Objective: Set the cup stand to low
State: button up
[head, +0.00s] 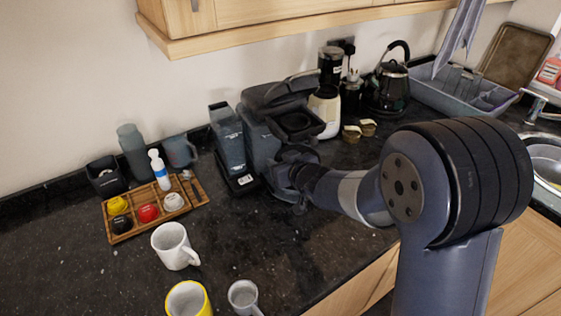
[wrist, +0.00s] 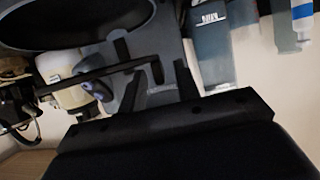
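The dark coffee machine (head: 262,140) stands against the wall, its top part (head: 285,92) jutting forward. My gripper (head: 290,178) is low at the machine's front and hides much of that side, so I cannot make out the cup stand in the head view. In the wrist view, my gripper (wrist: 158,88) has its two dark fingers apart, with the grey machine body (wrist: 150,52) beyond them. A thin dark bar (wrist: 100,76), possibly the cup stand seen edge-on, runs from the left to between the fingertips. I cannot tell whether they touch it.
A white mug (head: 174,246), a yellow mug (head: 187,300) and a grey cup (head: 243,296) stand on the front counter. A wooden tray (head: 124,238) with pods is at left. A cream grinder (head: 324,108) and black kettle (head: 388,88) stand behind right. Open counter lies left of my arm.

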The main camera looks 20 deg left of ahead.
jog(key=shift+c, duration=0.3)
grip_shut()
dwell(0.3)
